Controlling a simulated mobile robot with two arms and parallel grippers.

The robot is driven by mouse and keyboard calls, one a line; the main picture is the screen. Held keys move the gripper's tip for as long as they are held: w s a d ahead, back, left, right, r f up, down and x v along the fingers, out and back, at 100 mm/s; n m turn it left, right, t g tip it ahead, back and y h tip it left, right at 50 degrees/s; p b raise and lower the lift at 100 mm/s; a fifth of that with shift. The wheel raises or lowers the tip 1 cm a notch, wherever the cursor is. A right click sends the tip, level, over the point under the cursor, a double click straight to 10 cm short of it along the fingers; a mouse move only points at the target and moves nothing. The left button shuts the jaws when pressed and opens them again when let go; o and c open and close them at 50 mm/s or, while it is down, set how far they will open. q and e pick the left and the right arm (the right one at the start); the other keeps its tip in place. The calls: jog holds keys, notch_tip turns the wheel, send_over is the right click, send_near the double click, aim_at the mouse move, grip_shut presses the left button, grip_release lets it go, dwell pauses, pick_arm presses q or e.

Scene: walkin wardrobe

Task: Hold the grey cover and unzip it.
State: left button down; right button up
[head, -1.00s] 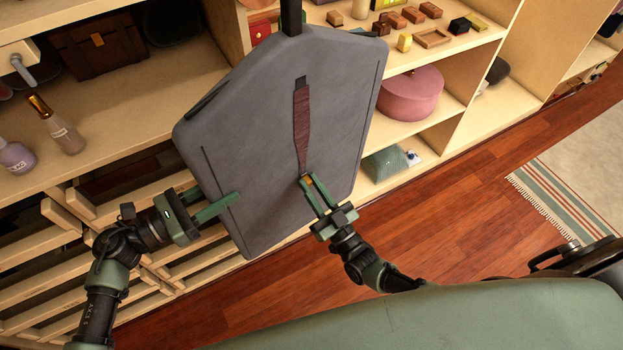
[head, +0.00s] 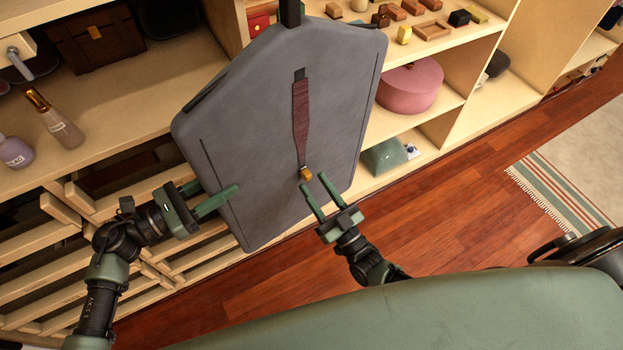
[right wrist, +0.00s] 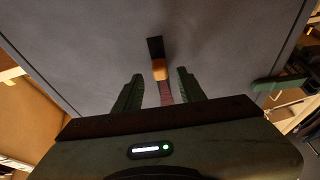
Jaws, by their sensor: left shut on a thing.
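The grey cover (head: 260,120) hangs tilted in front of the shelving. A narrow opening down its middle shows a dark red garment (head: 301,115) inside. The orange zip pull (head: 306,174) sits at the lower end of this opening. My left gripper (head: 234,190) is shut on the cover's lower left edge. My right gripper (head: 314,181) is open and empty, just below and right of the pull. In the right wrist view the orange pull (right wrist: 161,69) shows between and beyond the spread fingers, apart from both. My left gripper (right wrist: 277,82) shows at that view's right edge.
Wooden shelves stand behind the cover, with bottles (head: 58,122) at left and a pink round box (head: 410,90) and small wooden pieces (head: 432,31) at right. The wooden floor (head: 440,205) at right is clear up to a striped rug (head: 560,190).

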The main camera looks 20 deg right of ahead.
jog(key=v, duration=0.9)
jog(key=shift+s, duration=0.15)
jog(key=shift+d, duration=0.1)
